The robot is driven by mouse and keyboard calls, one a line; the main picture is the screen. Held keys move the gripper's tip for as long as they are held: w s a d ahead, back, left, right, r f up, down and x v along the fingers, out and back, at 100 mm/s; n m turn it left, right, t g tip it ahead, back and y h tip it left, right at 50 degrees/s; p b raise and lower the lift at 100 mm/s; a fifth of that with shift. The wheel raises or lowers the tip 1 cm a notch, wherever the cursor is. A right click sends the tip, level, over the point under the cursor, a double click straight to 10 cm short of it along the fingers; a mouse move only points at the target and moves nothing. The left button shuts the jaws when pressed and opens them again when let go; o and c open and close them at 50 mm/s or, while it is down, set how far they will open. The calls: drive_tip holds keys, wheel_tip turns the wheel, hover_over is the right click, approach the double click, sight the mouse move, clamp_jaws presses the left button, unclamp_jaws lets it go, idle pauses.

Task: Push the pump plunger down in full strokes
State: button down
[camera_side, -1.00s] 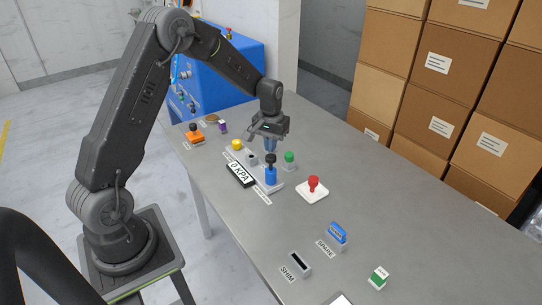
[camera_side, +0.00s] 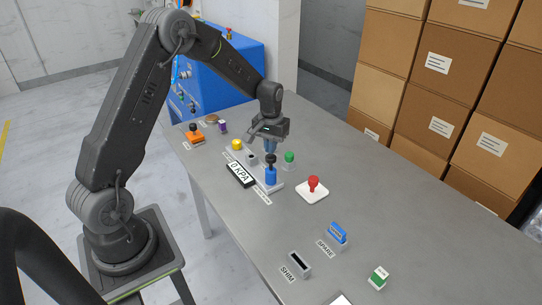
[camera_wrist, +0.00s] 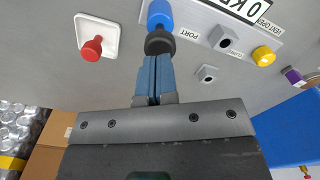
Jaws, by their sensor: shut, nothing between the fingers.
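The pump is a blue cylinder (camera_side: 271,177) with a black plunger knob (camera_side: 270,159) on top, standing upright on a grey base strip. In the wrist view the blue cylinder (camera_wrist: 160,14) lies just beyond the black knob (camera_wrist: 159,42). A gauge plate (camera_side: 240,175) beside it reads 0 KPA. My gripper (camera_side: 270,150) is just above the knob, its blue fingers shut together and empty. In the wrist view the fingertips (camera_wrist: 155,61) overlap the knob's near edge; I cannot tell whether they touch it.
A yellow button (camera_side: 236,145), a green-topped piece (camera_side: 289,157) and a red knob on a white plate (camera_side: 325,192) stand near the pump. A blue spare (camera_side: 337,232) and shim holder (camera_side: 300,264) are nearer the front. Stacked boxes (camera_side: 447,80) stand behind the table.

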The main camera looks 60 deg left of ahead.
sight(271, 158)
drive_tip(key=shift+f, duration=0.6)
drive_tip(key=shift+f, duration=1.8)
drive_tip(key=shift+r, duration=2.7)
